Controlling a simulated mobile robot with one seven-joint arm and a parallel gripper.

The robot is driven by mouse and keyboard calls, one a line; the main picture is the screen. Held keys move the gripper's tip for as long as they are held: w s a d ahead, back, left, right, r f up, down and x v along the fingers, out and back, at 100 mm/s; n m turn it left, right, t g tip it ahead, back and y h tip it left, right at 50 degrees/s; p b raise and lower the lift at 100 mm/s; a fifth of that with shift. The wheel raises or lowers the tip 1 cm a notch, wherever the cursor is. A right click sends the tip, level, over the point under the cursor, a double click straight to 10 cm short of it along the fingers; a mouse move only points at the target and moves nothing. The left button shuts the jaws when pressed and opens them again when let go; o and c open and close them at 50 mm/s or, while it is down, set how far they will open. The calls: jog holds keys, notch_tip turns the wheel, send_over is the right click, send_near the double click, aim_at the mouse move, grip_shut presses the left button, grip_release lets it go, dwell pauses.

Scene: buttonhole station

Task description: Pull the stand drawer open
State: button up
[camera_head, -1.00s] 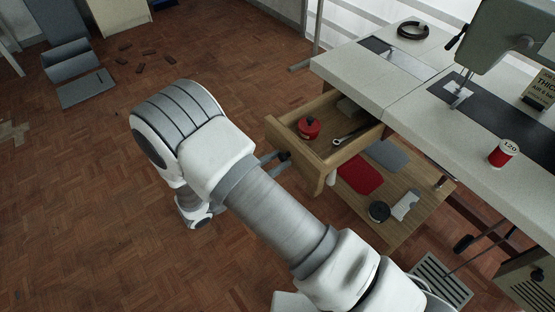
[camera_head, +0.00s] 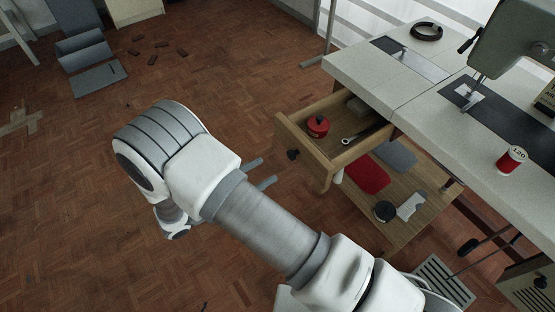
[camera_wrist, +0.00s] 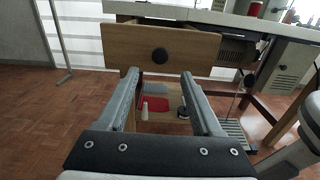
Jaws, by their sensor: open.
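The wooden stand drawer (camera_head: 308,155) is pulled out from under the sewing table, and its inside shows. Its dark round knob (camera_head: 293,154) is on the front panel. A red round item (camera_head: 318,126) and a metal wrench-like tool (camera_head: 356,138) lie in the drawer. My gripper (camera_head: 262,172) is open and empty, a short way left of the drawer front and apart from the knob. In the wrist view, the drawer front (camera_wrist: 190,52) and knob (camera_wrist: 160,55) are ahead, beyond and above the two spread fingers of my gripper (camera_wrist: 161,75).
The white table top (camera_head: 390,80) bears a sewing machine (camera_head: 515,40) and a red thread spool (camera_head: 511,160). A lower shelf (camera_head: 395,235) holds a red cloth (camera_head: 367,175) and a black round item (camera_head: 385,211).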

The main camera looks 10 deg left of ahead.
jog(key=v, duration=1)
jog(key=shift+p, duration=0.4)
jog(key=shift+w+d+r, duration=0.1)
jog(key=w+d+r+m+g+y, duration=0.1)
jog(key=w+d+r+m+g, duration=0.2)
jog(key=d+r+m+g, duration=0.4)
jog(key=w+d+r+m+g+y, duration=0.2)
jog(key=w+d+r+m+g, duration=0.25)
jog(key=d+r, duration=0.5)
jog(key=s+d+r+m+t+y, duration=0.2)
jog(key=s+d+r+m+y, duration=0.35)
jog(key=d+m, duration=0.25)
jog(key=s+d+r+m+t+y, duration=0.2)
jog(key=s+d+r+m+y, duration=0.25)
jog(key=d+r+m, duration=0.35)
notch_tip(320, 180, up, 18)
jog(key=p, duration=1.9)
jog(key=shift+s+d+f, duration=0.2)
jog(key=shift+d, duration=0.15)
